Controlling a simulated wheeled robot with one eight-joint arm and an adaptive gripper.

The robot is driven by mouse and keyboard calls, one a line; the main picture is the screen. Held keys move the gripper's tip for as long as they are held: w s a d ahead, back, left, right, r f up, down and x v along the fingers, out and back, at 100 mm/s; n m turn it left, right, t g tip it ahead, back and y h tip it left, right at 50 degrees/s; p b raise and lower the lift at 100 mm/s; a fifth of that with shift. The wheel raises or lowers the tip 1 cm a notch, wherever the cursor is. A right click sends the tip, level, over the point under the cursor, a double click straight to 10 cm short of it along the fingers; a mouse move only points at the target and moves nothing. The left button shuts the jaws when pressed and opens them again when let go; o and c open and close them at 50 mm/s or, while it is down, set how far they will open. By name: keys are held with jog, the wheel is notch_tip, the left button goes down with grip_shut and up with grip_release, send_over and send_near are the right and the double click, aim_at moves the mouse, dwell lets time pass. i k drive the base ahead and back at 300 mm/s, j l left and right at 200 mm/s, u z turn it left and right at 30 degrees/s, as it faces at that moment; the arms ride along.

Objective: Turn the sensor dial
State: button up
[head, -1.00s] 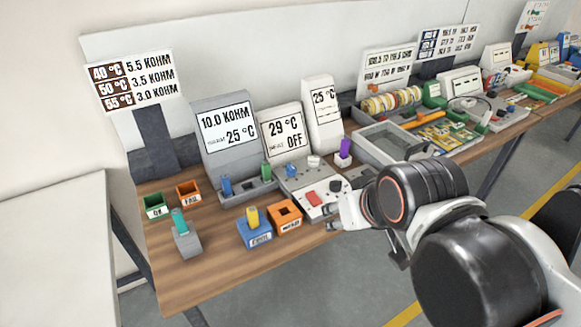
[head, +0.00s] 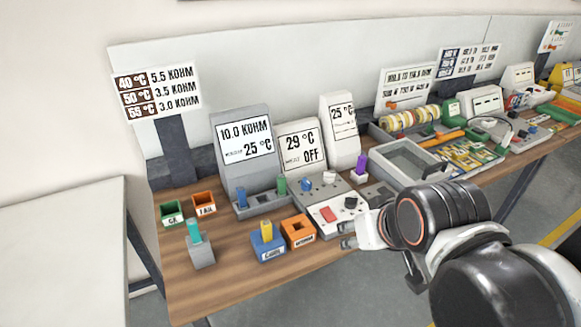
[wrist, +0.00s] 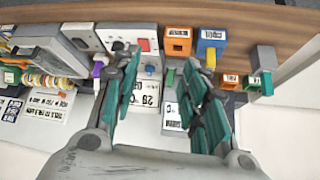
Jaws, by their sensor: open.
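I cannot tell which is the sensor dial. My gripper (head: 344,235) is open and empty, just in front of the panel's right front corner. In the wrist view, seen upside down, the fingers of my gripper (wrist: 160,57) stand apart, with the red button (wrist: 145,45) and blue knob (wrist: 150,69) showing between them.
An orange box (head: 298,229) and a blue box with a yellow peg (head: 267,245) stand left of my gripper. A purple peg (head: 361,164) stands right of the panel. A grey tray (head: 414,165) lies farther right. The table's front left is partly bare.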

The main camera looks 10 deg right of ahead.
aim_at(306, 185)
jog(key=i+j, duration=0.15)
jog(key=i, duration=0.75)
jog(key=l+z, duration=0.05)
